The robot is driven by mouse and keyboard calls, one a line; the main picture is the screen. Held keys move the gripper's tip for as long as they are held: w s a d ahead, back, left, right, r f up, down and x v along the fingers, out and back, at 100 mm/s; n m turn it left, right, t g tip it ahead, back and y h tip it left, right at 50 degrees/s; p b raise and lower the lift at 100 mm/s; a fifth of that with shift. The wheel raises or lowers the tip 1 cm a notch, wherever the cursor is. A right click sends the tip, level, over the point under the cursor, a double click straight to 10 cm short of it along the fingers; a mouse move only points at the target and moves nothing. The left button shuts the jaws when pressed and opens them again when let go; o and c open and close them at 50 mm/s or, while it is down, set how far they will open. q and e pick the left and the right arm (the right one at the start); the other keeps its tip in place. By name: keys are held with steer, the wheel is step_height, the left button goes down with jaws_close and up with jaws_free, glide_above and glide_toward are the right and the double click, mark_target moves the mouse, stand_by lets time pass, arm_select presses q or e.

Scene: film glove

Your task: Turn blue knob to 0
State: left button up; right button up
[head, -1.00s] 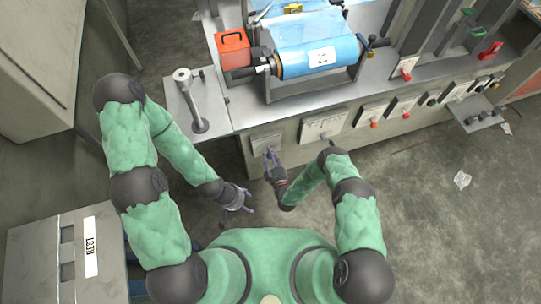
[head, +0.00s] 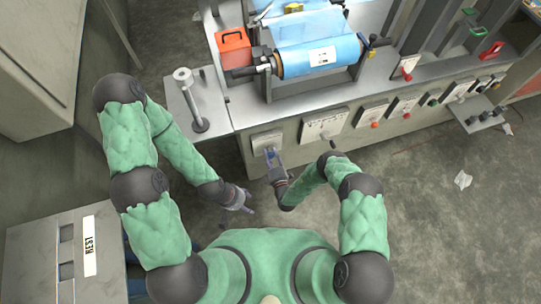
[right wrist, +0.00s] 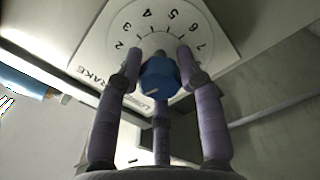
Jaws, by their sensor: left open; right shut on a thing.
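The blue knob (right wrist: 160,77) sits at the middle of a white dial plate (right wrist: 205,25), which carries black numbers; 2 to 7 are readable, along with the word BRAKE. A short pale mark shows on the knob's near face. My right gripper (right wrist: 160,62) is shut on the knob, with fingers on its left and right sides and one below. In the head view, the right gripper (head: 271,155) is at the leftmost panel plate (head: 266,138) and mostly hides the knob. My left gripper (head: 238,199) is open and empty, low in front of the machine.
The machine front holds more plates with red and dark knobs to the right, the nearest being a white plate (head: 323,125). A blue film roll (head: 318,57) and an orange box (head: 233,45) are above. A grey cabinet (head: 65,250) stands at the lower left. The floor at right is mostly clear.

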steer(key=shift+a+r+n, duration=0.1)
steer(key=shift+a+n, duration=0.15)
steer(key=shift+n, duration=0.95)
steer(key=shift+s+n, duration=0.1)
steer(key=shift+n, duration=0.2)
steer(key=o, duration=1.1)
steer(key=shift+a+f, duration=0.15)
steer(key=shift+f, duration=0.05)
steer(key=shift+o, duration=0.2)
steer(key=shift+s+d, duration=0.15)
steer(key=shift+d, duration=0.1)
steer(key=v, duration=1.1)
steer(key=shift+s, duration=0.25)
